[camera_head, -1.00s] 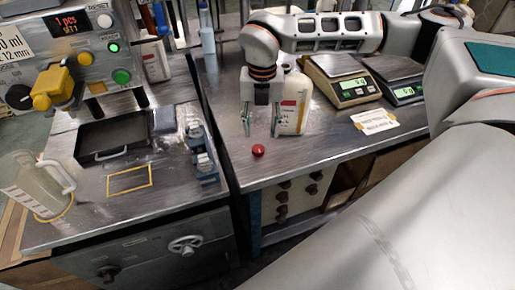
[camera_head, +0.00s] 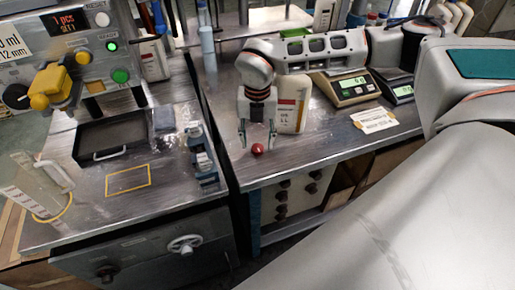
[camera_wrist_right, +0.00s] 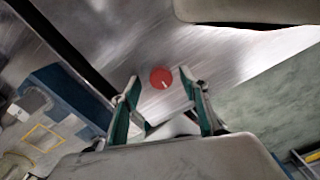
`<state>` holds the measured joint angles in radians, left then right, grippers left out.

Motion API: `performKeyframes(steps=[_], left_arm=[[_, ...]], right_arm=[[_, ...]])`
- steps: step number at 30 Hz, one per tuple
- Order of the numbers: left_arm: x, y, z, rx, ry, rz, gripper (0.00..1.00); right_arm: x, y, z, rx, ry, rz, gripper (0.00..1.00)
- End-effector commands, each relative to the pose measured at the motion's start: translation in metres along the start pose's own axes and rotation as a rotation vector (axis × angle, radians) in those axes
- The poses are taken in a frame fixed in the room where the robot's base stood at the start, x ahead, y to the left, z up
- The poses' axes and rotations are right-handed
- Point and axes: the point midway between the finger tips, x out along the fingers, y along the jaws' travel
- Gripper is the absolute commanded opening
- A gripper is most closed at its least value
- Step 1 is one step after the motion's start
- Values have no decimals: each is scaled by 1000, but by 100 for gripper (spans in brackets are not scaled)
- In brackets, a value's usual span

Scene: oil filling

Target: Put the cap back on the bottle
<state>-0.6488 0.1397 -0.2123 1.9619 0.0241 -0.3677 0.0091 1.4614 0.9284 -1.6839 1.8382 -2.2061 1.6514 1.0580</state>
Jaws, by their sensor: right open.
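The red cap (camera_head: 257,149) lies on the metal table near its front left corner. The white bottle (camera_head: 288,112) with a red and white label stands upright behind it; my right arm hides its top. My right gripper (camera_head: 257,142) points down with its fingers apart, one on each side of the cap. In the right wrist view the cap (camera_wrist_right: 160,77) appears between the open fingertips (camera_wrist_right: 159,84); I cannot tell whether they touch it. My left gripper is not in view.
Two scales (camera_head: 346,87) and a paper label (camera_head: 374,120) are to the right on the table. To the left, across a gap, is a bench with a black tray (camera_head: 110,137), a clear jug (camera_head: 45,190) and blue fixtures (camera_head: 203,160). The table's front edge is close to the cap.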

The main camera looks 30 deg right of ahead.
Motion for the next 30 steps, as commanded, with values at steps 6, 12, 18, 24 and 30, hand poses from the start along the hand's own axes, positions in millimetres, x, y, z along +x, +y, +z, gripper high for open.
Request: performKeyframes(steps=[6, 12, 18, 24, 30], left_arm=[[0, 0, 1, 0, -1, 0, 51], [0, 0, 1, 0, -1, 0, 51], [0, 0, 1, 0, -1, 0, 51], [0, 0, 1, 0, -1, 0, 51], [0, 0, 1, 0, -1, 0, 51]], right_arm=[[15, 0, 0, 2, 0, 0, 45], [14, 0, 0, 2, 0, 0, 45], [14, 0, 0, 1, 0, 0, 27], [14, 0, 0, 1, 0, 0, 19], [14, 0, 0, 1, 0, 0, 19]])
